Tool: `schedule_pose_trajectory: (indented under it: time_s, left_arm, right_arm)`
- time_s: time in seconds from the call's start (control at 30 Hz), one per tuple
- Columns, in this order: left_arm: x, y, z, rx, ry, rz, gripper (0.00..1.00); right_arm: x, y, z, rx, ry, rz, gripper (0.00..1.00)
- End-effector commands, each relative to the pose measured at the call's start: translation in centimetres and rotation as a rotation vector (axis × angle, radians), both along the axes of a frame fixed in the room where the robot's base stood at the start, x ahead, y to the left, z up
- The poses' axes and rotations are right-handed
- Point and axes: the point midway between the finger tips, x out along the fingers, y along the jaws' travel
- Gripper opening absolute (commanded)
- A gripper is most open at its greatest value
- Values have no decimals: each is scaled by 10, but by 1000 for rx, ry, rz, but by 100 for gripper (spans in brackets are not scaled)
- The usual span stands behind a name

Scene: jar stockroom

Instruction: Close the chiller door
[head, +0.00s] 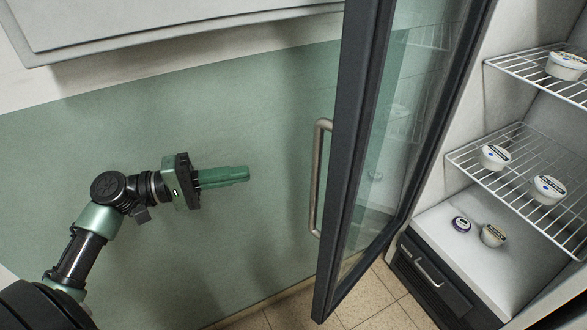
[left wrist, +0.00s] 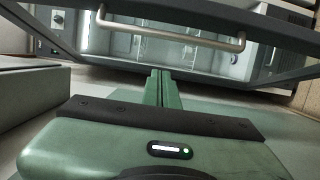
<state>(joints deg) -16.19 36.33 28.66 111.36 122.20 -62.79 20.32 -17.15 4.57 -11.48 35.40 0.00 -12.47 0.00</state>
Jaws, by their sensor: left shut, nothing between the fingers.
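The chiller door (head: 332,262) stands wide open in the head view, a glass pane in a dark frame. Its metal bar handle (head: 317,180) is on the side facing my left arm. The open chiller (head: 455,225) is at the right, its wire shelves exposed. My left gripper (head: 246,174) is shut and empty, to the left of the handle and apart from it. In the left wrist view the shut fingers (left wrist: 162,75) point toward the door, and the handle (left wrist: 170,36) lies across the view beyond them. My right gripper is not in view.
Several white tubs, such as one on the middle shelf (head: 494,157), stand inside the chiller. A green and white wall (head: 150,130) is behind my left arm. A pale panel (head: 130,25) juts out at upper left. Tiled floor (head: 350,305) shows below the door.

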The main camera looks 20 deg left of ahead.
Motion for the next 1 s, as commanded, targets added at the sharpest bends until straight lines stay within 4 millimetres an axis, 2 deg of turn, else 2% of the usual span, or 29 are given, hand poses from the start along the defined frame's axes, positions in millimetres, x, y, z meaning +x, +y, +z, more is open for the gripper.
schedule_pose_trajectory:
  time_s: [0.4,0.63,1.0]
  left_arm:
    - [53,-69,5,0,-3,-1,0]
    - [46,-99,2,1,0,0,0]
    - [45,-106,-1,1,0,1,0]
  right_arm:
    - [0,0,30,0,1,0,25]
    - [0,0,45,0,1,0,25]
    - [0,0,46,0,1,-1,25]
